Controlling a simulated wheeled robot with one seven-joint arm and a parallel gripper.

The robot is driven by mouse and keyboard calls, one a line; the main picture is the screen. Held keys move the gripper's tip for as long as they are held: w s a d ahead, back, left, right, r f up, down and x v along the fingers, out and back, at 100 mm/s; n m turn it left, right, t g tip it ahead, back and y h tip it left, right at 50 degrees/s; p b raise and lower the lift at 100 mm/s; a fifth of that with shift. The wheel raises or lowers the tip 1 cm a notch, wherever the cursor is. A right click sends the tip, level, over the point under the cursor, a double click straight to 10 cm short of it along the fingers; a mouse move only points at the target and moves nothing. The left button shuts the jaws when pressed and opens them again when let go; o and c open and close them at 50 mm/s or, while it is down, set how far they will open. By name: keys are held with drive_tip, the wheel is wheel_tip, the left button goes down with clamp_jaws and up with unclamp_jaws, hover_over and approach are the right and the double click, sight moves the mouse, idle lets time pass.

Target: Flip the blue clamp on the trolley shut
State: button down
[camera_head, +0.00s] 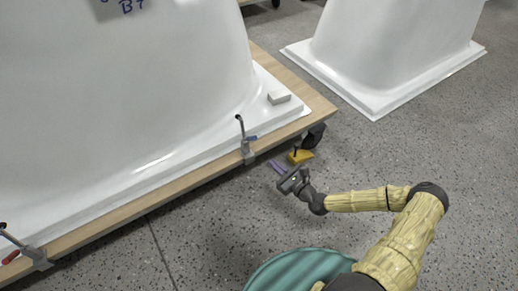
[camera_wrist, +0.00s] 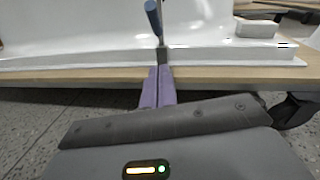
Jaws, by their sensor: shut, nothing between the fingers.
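The blue clamp (camera_head: 248,148) is mounted on the wooden edge of the trolley (camera_head: 205,172), beside the white tub shell. It has a grey base, a dark arm standing up and a short blue handle (camera_head: 251,138). In the wrist view the blue handle (camera_wrist: 153,16) shows above the purple fingers, at top centre. My gripper (camera_head: 275,166) is shut and empty, just outside the trolley edge, to the right of and below the clamp. Its purple fingers (camera_wrist: 158,76) lie together and point at the clamp, hiding its lower part. I cannot tell whether they touch it.
Another clamp with a red handle (camera_head: 11,257) sits at lower left. A small white block (camera_head: 279,97) lies on the shell's rim. A yellow piece (camera_head: 300,157) and a dark caster (camera_head: 315,136) are by the trolley corner. Another shell (camera_head: 385,50) stands behind; floor is clear at right.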

drive_tip(key=w+a+r+b, duration=0.2)
drive_tip(key=w+a+b, duration=0.1)
drive_tip(key=w+a, duration=0.3)
drive_tip(key=shift+w+a+r, duration=0.15)
drive_tip(key=shift+w+r, duration=0.1)
drive_tip(key=shift+r, duration=0.1)
